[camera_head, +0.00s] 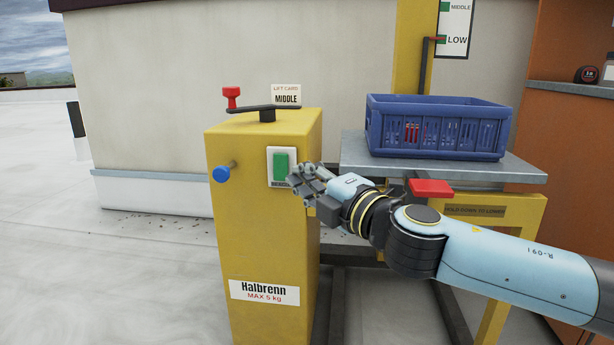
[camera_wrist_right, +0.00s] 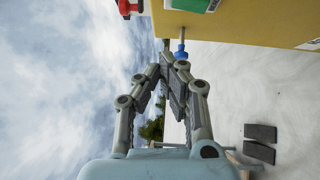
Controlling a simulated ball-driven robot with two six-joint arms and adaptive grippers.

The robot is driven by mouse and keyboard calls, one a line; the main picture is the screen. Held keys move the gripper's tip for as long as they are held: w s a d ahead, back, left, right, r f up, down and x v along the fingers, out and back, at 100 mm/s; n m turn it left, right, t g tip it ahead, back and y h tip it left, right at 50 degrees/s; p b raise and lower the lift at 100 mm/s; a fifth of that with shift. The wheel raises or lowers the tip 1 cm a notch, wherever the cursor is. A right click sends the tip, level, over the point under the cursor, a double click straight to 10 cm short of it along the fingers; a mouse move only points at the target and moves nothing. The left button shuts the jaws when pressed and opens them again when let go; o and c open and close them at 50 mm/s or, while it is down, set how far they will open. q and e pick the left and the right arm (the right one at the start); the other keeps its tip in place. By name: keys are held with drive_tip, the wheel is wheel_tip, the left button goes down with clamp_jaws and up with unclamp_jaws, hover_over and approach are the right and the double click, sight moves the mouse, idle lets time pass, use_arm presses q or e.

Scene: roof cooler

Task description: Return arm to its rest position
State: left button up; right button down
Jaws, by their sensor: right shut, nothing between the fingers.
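My right gripper (camera_head: 305,178) reaches in from the right, in front of the yellow control post (camera_head: 262,230). Its fingers are shut and empty, close to the green button (camera_head: 281,166) on the post's face; I cannot tell whether they touch it. In the right wrist view the closed gripper (camera_wrist_right: 170,62) points towards the post's side, near the blue knob (camera_wrist_right: 181,52). The blue knob also shows in the head view (camera_head: 221,174), on the post's left. My left gripper is not in view.
A blue crate (camera_head: 437,128) with red items inside stands on the grey lift platform (camera_head: 520,170), behind my right arm. A red pedal-like block (camera_head: 431,188) sits at its front edge. A red-knobbed lever (camera_head: 232,95) tops the post. An orange shelf unit stands right; the floor at left is clear.

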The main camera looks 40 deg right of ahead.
drive_tip(key=shift+s, duration=0.35)
idle(0.3)
